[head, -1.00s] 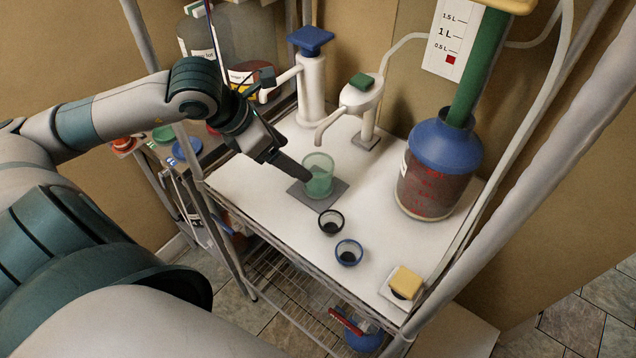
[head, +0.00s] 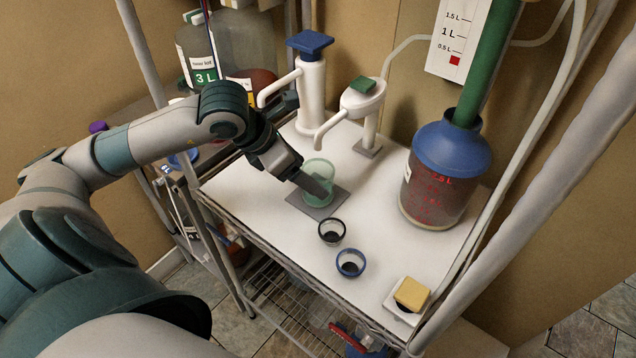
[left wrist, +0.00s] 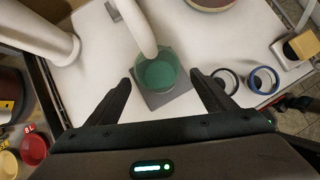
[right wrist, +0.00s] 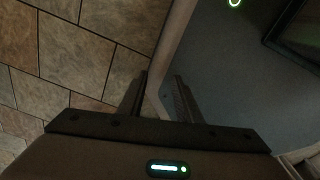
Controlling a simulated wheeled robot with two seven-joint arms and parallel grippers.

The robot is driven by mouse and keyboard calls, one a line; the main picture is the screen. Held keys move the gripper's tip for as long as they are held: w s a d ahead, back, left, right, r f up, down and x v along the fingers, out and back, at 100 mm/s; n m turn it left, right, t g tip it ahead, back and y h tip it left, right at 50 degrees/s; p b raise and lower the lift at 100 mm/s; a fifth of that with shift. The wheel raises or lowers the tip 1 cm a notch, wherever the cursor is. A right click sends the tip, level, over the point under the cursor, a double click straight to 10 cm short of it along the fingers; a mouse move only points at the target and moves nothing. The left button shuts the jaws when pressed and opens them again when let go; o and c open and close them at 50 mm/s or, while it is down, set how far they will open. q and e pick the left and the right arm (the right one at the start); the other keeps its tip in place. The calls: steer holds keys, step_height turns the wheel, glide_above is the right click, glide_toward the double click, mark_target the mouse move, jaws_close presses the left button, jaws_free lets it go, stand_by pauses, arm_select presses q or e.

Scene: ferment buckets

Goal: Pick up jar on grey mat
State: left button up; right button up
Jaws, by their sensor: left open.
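The jar (head: 319,170) is a translucent green cup standing upright on the grey mat (head: 333,203) on the white shelf top. My left gripper (head: 318,188) reaches down to it from the left, and one finger overlaps the jar in the head view. In the left wrist view the jar (left wrist: 160,73) shows ahead, between the open fingers (left wrist: 161,78), with clear room on both sides. I cannot tell whether a finger touches it. A white spout hides part of its rim there. My right gripper (right wrist: 161,76) is empty, its fingertips apart, away from the shelf.
White pump dispensers with blue (head: 310,43) and green (head: 363,85) tops stand behind the jar. A blue-topped vessel (head: 440,185), a yellow sponge (head: 411,292) and shelf posts (head: 540,160) are to the right.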

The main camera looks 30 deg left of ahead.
mark_target(318, 180)
arm_select(q)
steer(key=shift+f, duration=0.15)
steer(key=shift+w, duration=0.1)
steer(key=shift+w+d+f+p, duration=0.2)
steer(key=shift+w+f+p, duration=0.1)
steer(key=shift+p, duration=0.2)
steer(key=p+x, duration=0.2)
steer(key=x, duration=0.1)
steer(key=shift+w+f, duration=0.25)
steer(key=shift+f, duration=0.05)
steer(key=shift+w+d+f, duration=0.1)
steer(key=shift+f, duration=0.2)
arm_select(e)
steer(key=r, duration=0.1)
steer(key=w+r, duration=0.1)
steer(key=r, duration=0.1)
steer(key=shift+r, duration=0.1)
arm_select(q)
steer(key=shift+c, duration=0.5)
steer(key=c, duration=1.3)
steer(key=shift+r, duration=0.15)
